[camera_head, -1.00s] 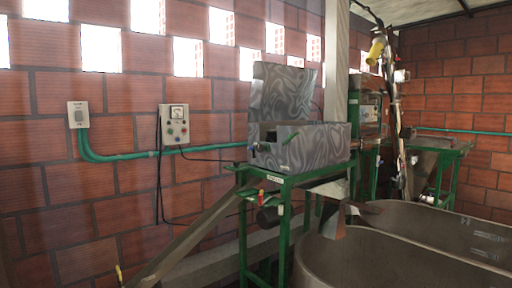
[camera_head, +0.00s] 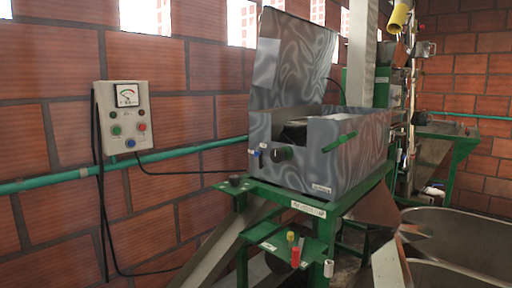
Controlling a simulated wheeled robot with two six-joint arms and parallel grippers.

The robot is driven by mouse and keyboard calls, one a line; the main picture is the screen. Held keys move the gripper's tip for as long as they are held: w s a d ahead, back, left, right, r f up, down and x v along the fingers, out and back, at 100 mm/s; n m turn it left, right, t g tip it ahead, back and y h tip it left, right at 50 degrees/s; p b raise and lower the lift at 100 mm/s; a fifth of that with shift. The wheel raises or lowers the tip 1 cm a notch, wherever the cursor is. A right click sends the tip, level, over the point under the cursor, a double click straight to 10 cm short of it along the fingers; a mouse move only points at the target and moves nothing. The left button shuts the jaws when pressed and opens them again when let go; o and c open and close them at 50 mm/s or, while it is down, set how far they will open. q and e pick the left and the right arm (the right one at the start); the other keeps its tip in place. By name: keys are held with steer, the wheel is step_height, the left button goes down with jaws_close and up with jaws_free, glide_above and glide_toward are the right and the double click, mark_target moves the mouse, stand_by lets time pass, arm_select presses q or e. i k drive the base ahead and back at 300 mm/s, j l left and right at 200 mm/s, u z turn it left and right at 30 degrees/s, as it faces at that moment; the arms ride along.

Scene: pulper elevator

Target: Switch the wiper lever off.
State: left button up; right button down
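No lever is legibly marked as the wiper lever, so I cannot tell which one it is. A grey swirl-patterned metal machine (camera_head: 350,165) with a raised lid stands on a green frame (camera_head: 290,198). A green lever-like bar (camera_head: 340,142) lies tilted on its front side. A black knob (camera_head: 281,154) and a small blue-tipped part (camera_head: 260,152) are on its left end. Below, at the frame, are small handles: yellow (camera_head: 290,237), red (camera_head: 295,257) and white (camera_head: 328,268). Neither of my grippers is in view.
A control box (camera_head: 125,117) with a dial and several coloured buttons hangs on the brick wall at left. A green pipe (camera_head: 55,179) runs along the wall. A sloping metal chute (camera_head: 215,255) is below the machine. Metal tanks (camera_head: 465,240) are at lower right.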

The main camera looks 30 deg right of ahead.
mark_target(257, 154)
steer(key=i+z, duration=0.15)
steer(key=i, duration=0.7)
